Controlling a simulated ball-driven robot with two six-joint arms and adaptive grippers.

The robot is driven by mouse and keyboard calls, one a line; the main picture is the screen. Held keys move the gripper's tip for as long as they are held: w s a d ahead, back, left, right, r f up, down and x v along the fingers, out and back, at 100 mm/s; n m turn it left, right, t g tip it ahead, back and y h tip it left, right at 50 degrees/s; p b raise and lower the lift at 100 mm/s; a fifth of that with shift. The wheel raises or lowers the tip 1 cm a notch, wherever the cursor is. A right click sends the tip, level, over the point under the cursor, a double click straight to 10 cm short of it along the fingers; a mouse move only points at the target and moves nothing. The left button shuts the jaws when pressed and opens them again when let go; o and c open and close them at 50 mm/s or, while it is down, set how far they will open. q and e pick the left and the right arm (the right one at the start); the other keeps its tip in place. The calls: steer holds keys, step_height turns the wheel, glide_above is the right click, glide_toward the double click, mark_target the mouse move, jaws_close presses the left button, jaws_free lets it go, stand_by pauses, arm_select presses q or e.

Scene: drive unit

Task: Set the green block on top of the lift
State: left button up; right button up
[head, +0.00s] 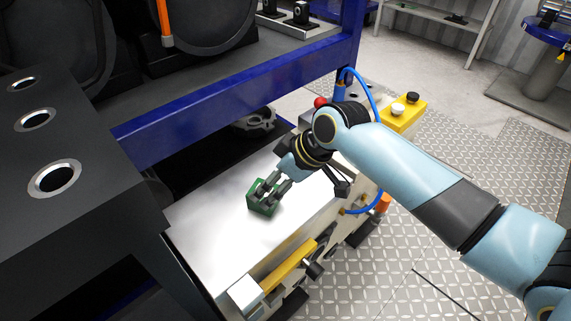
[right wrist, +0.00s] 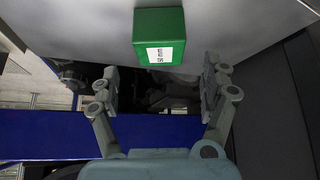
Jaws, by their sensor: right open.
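The green block (head: 262,209) rests on the flat silver top of the lift (head: 222,227), close to the middle. My right gripper (head: 268,191) reaches in from the right, and its fingers overlap the block in the head view. In the right wrist view, the green block (right wrist: 159,24) shows a white label with dark print. The fingers of the right gripper (right wrist: 162,74) are spread wide there, with the block ahead of the gap between their tips and nothing held. My left gripper is not in view.
A blue beam (head: 235,95) of the rack runs behind the lift top, with dark round parts above. A black block with ringed holes (head: 60,150) stands at the left. A yellow control box (head: 405,112) is at the lift's far end. Open floor lies right.

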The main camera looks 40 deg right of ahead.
steer(key=p+v, duration=0.1)
steer(key=v, duration=0.5)
steer(key=shift+s+r, duration=0.15)
steer(key=shift+r, duration=0.15)
steer(key=s+d+r+m+g+h, duration=0.1)
steer(key=s+r+m+h, duration=0.15)
steer(key=s, duration=0.65)
steer(key=s+d+r+m+g+h, duration=0.1)
steer(key=s+r+m+g+h, duration=0.15)
steer(key=s, duration=0.65)
step_height(320, 180, down, 23)
steer(key=s+d+y, duration=0.1)
steer(key=s+d, duration=0.1)
steer(key=s+d+f+g, duration=0.1)
steer(key=s+f, duration=1.6)
steer(key=s, duration=0.1)
steer(key=shift+s+m, duration=0.3)
steer(key=shift+s, duration=0.1)
